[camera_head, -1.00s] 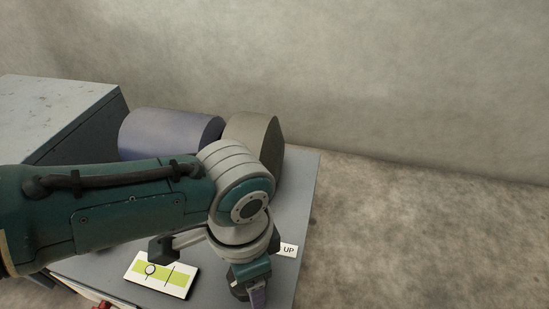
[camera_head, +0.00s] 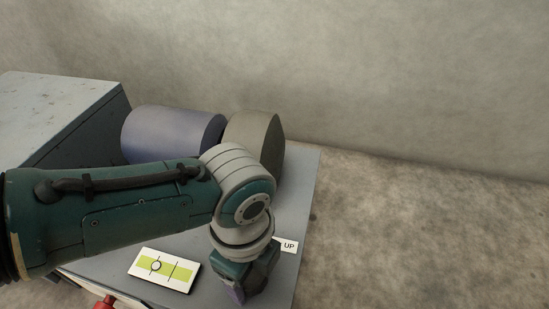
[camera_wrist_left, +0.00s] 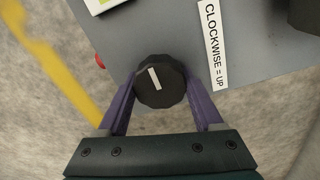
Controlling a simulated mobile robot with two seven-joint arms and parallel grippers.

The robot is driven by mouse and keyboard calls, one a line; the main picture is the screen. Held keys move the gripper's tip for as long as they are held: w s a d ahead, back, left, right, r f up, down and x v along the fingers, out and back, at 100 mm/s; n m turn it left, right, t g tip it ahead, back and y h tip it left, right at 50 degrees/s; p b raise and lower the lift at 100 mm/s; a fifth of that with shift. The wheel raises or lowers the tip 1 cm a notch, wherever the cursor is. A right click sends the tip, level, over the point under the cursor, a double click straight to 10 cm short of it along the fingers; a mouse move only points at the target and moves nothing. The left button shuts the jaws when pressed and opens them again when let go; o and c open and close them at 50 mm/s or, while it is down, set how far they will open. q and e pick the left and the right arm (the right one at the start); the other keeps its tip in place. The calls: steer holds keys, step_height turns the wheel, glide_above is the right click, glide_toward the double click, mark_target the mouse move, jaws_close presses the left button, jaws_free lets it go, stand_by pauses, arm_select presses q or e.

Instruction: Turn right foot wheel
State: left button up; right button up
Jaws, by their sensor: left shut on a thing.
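The right foot wheel (camera_wrist_left: 160,85) is a dark, faceted knob with a white line on its top, seen in the left wrist view. The white line is tilted, its upper end leaning left. My left gripper (camera_wrist_left: 161,90) has one purple finger on each side of the knob and is shut on it. In the head view my left gripper (camera_head: 238,290) points down at the front right of the grey machine, and the knob is hidden there. A label reading "CLOCKWISE = UP" (camera_wrist_left: 213,45) lies beside the knob. My right gripper is in neither view.
A level gauge (camera_head: 163,270) with a green band, a circle and a black line lies left of my gripper. A blue-grey roller (camera_head: 170,132) and a grey-brown drum (camera_head: 255,138) stand behind my arm. A red part (camera_head: 105,302) shows at the front. Bare floor lies right.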

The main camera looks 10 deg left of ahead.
arm_select(q)
steer(key=shift+m, duration=0.8)
steer(key=o, duration=1.4)
steer(key=shift+c, duration=0.2)
step_height(320, 180, up, 10)
steer(key=p, duration=0.8)
steer(key=shift+p, duration=0.3)
